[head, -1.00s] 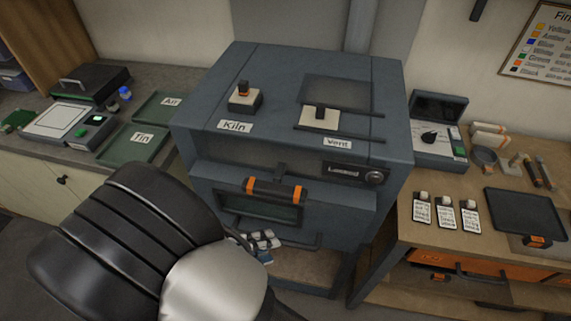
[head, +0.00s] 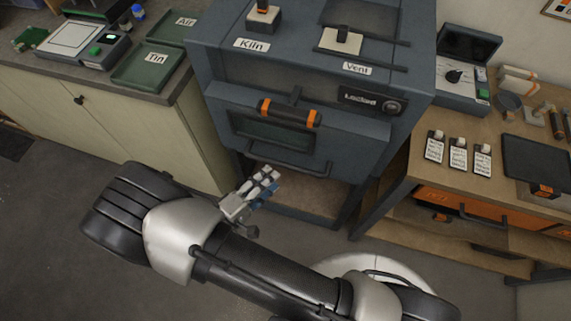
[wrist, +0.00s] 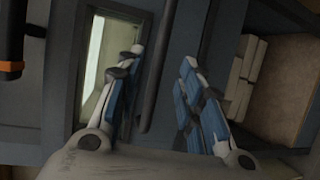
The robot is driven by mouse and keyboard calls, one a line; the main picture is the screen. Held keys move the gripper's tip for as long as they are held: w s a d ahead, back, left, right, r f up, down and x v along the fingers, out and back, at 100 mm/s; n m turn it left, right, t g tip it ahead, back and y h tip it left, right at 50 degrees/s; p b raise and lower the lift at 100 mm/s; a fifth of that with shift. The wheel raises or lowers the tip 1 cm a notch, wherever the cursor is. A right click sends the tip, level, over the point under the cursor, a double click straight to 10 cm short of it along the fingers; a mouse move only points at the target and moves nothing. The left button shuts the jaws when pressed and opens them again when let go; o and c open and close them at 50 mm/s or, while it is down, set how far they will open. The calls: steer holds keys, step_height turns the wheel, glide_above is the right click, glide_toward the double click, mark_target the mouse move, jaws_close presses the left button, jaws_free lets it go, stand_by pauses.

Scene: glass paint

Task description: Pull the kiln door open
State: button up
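The kiln (head: 310,90) is a blue-grey box. Its front door (head: 325,140) looks closed, with a dark window (head: 270,131) and a black handle with orange bands (head: 288,113) above it. A thin dark bar (head: 290,169) runs along the door's lower edge. A panel at the upper right reads "Locked" (head: 360,100). My gripper (head: 270,179) is in front of the kiln, just below the door's left part. In the wrist view, its blue-padded fingers (wrist: 165,75) are spread, with a dark bar (wrist: 152,70) showing between them. Contact cannot be told.
Below the door is an open shelf space (head: 305,195); pale blocks (wrist: 243,75) show there in the wrist view. A wooden workbench (head: 410,170) with tags stands at right. A cabinet (head: 125,120) with green trays stands at left. Grey floor (head: 60,200) is clear at lower left.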

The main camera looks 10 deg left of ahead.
mark_target(283, 167)
steer(key=x, duration=0.8)
steer(key=shift+b, duration=0.4)
jaws_close()
